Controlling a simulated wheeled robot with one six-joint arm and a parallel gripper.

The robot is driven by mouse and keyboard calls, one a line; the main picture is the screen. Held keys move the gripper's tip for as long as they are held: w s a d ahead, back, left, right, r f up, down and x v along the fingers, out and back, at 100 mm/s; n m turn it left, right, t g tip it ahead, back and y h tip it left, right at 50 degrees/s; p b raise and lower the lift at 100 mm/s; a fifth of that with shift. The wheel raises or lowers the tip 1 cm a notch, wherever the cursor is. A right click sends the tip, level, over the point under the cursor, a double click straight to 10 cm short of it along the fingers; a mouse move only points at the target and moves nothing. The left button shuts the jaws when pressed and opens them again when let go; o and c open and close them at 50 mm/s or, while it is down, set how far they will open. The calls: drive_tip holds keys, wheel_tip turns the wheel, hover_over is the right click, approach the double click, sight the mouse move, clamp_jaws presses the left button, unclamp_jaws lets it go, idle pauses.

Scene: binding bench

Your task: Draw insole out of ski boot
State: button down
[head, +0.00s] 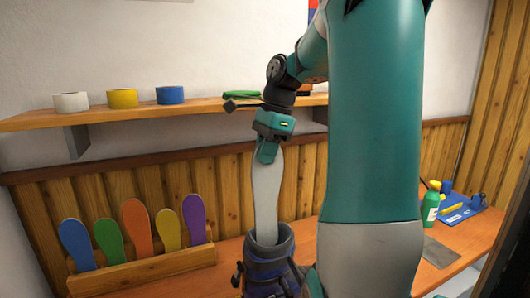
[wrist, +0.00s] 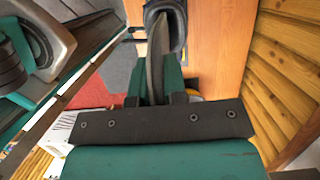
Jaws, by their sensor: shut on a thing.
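A grey insole (head: 267,190) hangs upright below my gripper (head: 267,154) in the head view. My gripper is shut on its upper end. The insole's lower end is at the open top of a dark blue ski boot (head: 270,268), and whether its tip is still inside is hidden by the collar. The boot stands on the bench, partly behind my arm. In the wrist view, the insole (wrist: 157,60) runs from between the jaws (wrist: 162,98) towards the dark boot opening (wrist: 178,22).
A wooden rack (head: 150,271) with several coloured insoles stands on the bench to the left. A shelf (head: 30,120) with tape rolls (head: 122,98) runs above. A green bottle (head: 431,207) and blue tray (head: 460,212) are at the right.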

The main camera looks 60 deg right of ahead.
drive_tip(key=shift+r+p, duration=3.95)
drive_tip(key=shift+p, duration=0.35)
drive_tip(key=shift+f, duration=0.1)
drive_tip(key=shift+a, duration=0.1)
